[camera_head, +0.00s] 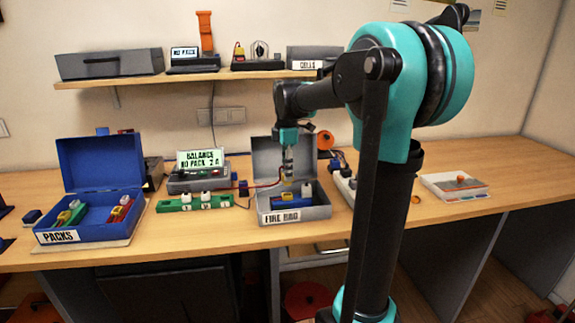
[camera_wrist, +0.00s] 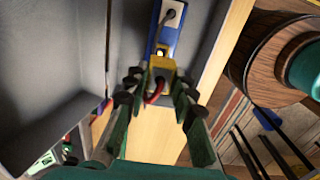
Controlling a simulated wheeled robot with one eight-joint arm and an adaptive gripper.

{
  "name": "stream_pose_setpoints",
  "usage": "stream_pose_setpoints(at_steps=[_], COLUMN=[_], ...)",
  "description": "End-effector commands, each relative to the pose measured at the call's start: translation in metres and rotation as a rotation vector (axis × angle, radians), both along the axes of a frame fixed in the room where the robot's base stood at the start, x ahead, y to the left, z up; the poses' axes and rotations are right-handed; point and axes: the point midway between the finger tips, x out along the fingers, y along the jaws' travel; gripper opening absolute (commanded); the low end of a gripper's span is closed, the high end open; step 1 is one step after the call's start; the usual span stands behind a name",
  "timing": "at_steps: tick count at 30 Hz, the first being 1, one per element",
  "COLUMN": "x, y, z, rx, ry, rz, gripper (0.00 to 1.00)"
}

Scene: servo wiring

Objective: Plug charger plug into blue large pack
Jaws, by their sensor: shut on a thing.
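The charger plug (camera_wrist: 161,66) is yellow with a red lead, and it sits between the fingertips of my gripper (camera_wrist: 160,80) in the wrist view. In the head view my gripper (camera_head: 288,176) points down over the open grey FIRE BAG box (camera_head: 296,215). The blue large pack (camera_head: 292,202) lies in that box, with pale connectors on top. In the wrist view the blue pack (camera_wrist: 154,30) is just beyond the plug and overlaps it. I cannot tell whether the plug touches the pack or is seated in it.
The charger (camera_head: 200,180) reads "BALANCE NO PACK" and stands left of the box. A green board (camera_head: 192,204) lies in front of it. A blue PACKS box (camera_head: 95,222) with several packs stands open at the left.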

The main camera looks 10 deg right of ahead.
Motion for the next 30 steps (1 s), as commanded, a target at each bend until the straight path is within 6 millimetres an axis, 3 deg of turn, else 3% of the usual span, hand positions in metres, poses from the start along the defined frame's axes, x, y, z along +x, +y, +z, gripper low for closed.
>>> stream_pose_setpoints(at_steps=[12, 30], x=[0.0, 0.0], y=[0.0, 0.0], z=[-0.024, -0.025], rx=[0.0, 0.0], ry=[0.0, 0.0], rz=[0.0, 0.0], gripper=[0.0, 0.0])
